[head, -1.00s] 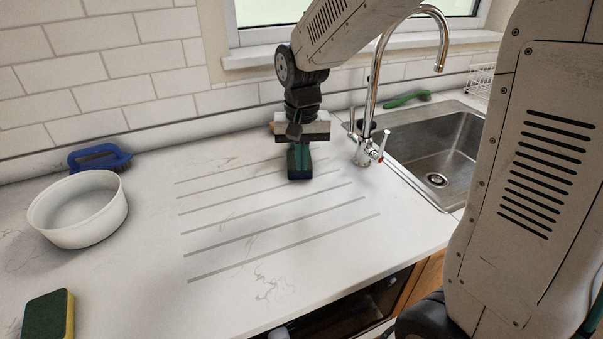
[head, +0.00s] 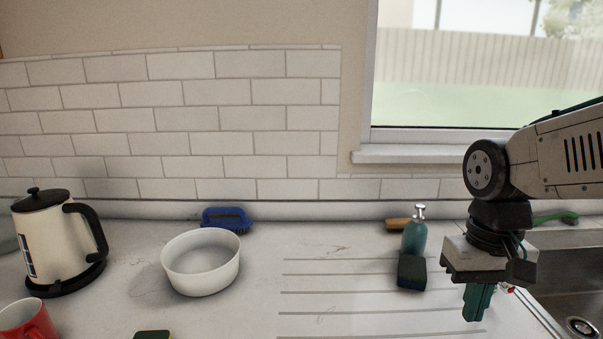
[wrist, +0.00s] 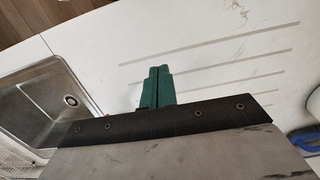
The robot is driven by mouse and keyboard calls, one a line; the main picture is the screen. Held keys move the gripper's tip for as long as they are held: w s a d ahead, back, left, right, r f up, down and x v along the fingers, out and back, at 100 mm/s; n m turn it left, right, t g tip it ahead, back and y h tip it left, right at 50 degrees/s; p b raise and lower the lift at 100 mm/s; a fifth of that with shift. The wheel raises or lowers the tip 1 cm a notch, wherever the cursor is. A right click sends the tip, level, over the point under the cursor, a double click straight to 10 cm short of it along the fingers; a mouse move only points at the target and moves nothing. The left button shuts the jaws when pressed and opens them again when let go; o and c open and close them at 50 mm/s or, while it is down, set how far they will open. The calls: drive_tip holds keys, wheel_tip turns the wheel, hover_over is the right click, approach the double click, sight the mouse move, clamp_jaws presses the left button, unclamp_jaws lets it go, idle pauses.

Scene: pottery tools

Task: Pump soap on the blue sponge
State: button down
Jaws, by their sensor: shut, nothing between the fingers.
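The blue sponge (head: 411,274), dark-sided, stands on the counter close in front of the soap bottle (head: 414,238). The bottle is teal with a silver pump top (head: 419,211); its lower part is hidden by the sponge. I cannot tell whether the two touch. My gripper (head: 477,303) is to the right of the sponge and bottle, pointing down with its green fingers together and empty. In the wrist view my shut fingers (wrist: 157,88) show over bare counter; the sponge and bottle are not seen there.
A sink (head: 575,290) lies at the right. A white bowl (head: 200,263), a blue brush (head: 226,219), a kettle (head: 55,240) and a red mug (head: 27,320) stand at the left. Another sponge (head: 152,335) shows at the bottom edge. A wooden piece (head: 397,224) lies behind the bottle.

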drive_tip(key=s+r+t, duration=0.2)
drive_tip(key=s, duration=0.6)
drive_tip(key=shift+s+d, duration=0.4)
drive_tip(key=shift+d, duration=0.05)
drive_tip(key=w+d+r+t, duration=0.1)
drive_tip(key=w+r, duration=0.3)
drive_tip(key=w, duration=0.8)
drive_tip(key=w+d+r+t, duration=0.1)
drive_tip(key=w+r+t, duration=0.2)
drive_tip(key=w, duration=0.9)
drive_tip(key=w+d+r+t, duration=0.1)
drive_tip(key=w+r, duration=0.4)
drive_tip(key=w, duration=0.7)
drive_tip(key=shift+w+d+n+t+h, duration=0.15)
drive_tip(key=shift+n+t+h, duration=0.25)
drive_tip(key=shift+t, duration=0.1)
